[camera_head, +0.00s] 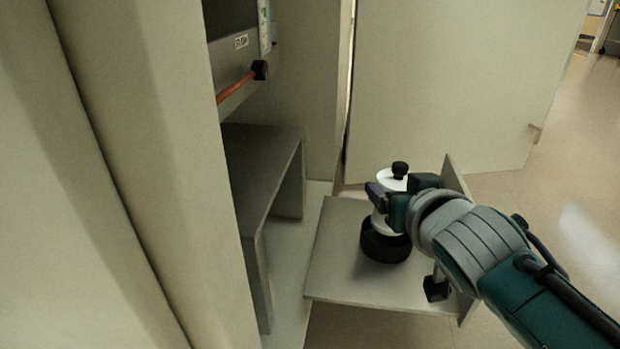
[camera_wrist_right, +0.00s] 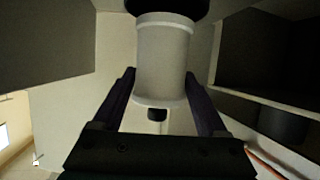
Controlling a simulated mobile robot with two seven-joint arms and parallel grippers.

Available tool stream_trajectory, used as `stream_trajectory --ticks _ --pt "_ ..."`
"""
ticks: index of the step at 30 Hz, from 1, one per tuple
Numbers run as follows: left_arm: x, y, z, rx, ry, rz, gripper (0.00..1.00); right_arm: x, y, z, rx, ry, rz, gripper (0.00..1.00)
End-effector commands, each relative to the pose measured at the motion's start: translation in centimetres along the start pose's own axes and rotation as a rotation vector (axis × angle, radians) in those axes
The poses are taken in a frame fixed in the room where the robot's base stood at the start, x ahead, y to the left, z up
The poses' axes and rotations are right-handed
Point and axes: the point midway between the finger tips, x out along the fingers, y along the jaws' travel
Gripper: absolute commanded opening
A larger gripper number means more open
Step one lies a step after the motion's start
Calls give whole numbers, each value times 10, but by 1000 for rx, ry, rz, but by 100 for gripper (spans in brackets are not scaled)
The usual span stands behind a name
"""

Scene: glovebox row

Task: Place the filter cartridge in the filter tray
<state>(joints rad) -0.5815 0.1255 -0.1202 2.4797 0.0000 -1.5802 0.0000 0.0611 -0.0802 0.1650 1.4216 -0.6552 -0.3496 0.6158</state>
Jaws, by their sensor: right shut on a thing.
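The filter cartridge (camera_head: 380,219) is a white upright cylinder with a black knob on top, over the grey filter tray (camera_head: 340,240). A wider black round piece (camera_head: 385,243) is at its lower end; I cannot tell whether this is part of the cartridge or a seat in the tray. My right gripper (camera_head: 388,201) is shut around the cartridge's side and hides part of it. In the right wrist view the white cylinder (camera_wrist_right: 163,55) sits between the two fingers of the gripper (camera_wrist_right: 160,76). My left gripper is not in view.
The tray has an upright front panel (camera_head: 456,180) and a black-footed handle (camera_head: 436,288). Left of it stands a grey bench-like shelf (camera_head: 262,165) and an orange-brown rod (camera_head: 238,84). A pale wall panel (camera_head: 440,80) is behind. Open floor (camera_head: 575,240) lies to the right.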

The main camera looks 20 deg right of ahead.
Motion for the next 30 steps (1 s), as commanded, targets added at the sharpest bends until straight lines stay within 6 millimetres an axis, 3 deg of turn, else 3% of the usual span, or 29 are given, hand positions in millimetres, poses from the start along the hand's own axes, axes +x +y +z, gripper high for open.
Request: stream_trajectory --ticks 9,24,25,30 --pt "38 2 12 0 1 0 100 17 0 40 -1 2 0 15" --pt "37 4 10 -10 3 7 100 19 0 44 1 2 1 15" --pt "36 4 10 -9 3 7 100 19 1 44 0 1 1 78" --pt "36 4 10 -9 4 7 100 19 1 44 0 1 1 97"
